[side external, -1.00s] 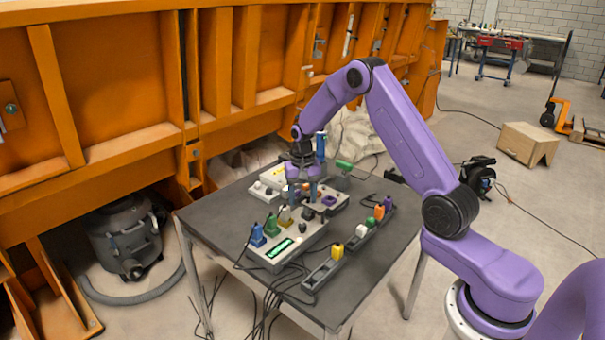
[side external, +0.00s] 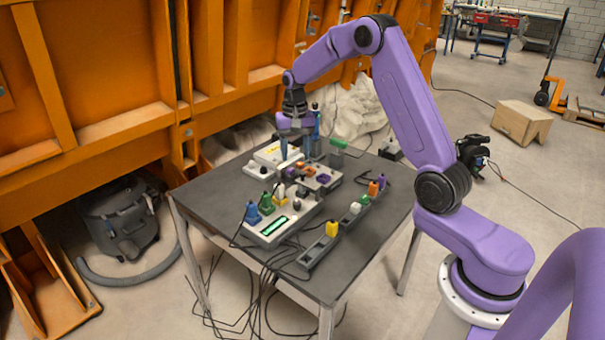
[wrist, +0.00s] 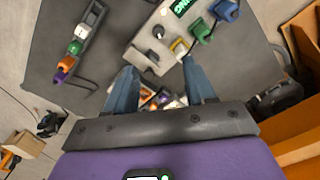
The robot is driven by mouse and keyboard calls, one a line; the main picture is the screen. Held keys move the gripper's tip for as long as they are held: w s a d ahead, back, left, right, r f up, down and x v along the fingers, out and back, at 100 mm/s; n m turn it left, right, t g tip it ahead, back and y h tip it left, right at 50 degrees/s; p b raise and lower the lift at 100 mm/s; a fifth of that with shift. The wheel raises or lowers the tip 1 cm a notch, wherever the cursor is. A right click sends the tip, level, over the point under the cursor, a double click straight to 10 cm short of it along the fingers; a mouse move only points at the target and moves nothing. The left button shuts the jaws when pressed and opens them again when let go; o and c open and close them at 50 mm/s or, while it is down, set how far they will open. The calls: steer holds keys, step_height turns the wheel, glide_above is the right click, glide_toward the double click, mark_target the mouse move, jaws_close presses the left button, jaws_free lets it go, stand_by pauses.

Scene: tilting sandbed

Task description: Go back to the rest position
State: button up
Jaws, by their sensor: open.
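My gripper (side external: 294,148) is above the far part of the dark table (side external: 205,200), over the boxes there, with its fingers pointing down. In the wrist view my gripper (wrist: 160,88) shows two blue fingers spread apart with nothing held between them. Below it is a small grey unit (side external: 322,178) with orange and purple parts. A grey box with a green display (side external: 275,227) sits nearer, with blue, green and yellow plugs on its top. It also shows in the wrist view (wrist: 150,60).
A strip (side external: 318,250) with yellow, white, green and orange plugs lies along the table's right side. A white box (side external: 260,170) and a green-topped piece (side external: 338,145) stand at the back. Orange steel framing (side external: 100,90) rises behind. Cables hang off the front edge.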

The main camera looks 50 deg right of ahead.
steer(key=s+a+r+n, duration=0.3)
steer(key=s+a+n, duration=0.2)
steer(key=s+a, duration=0.3)
steer(key=s+a+r+n, duration=0.3)
steer(key=s+a+n, duration=0.2)
steer(key=s+a, duration=0.3)
steer(key=s+n, duration=1)
steer(key=s, duration=1.1)
steer(key=shift+s+a, duration=0.35)
steer(key=shift+r, duration=0.1)
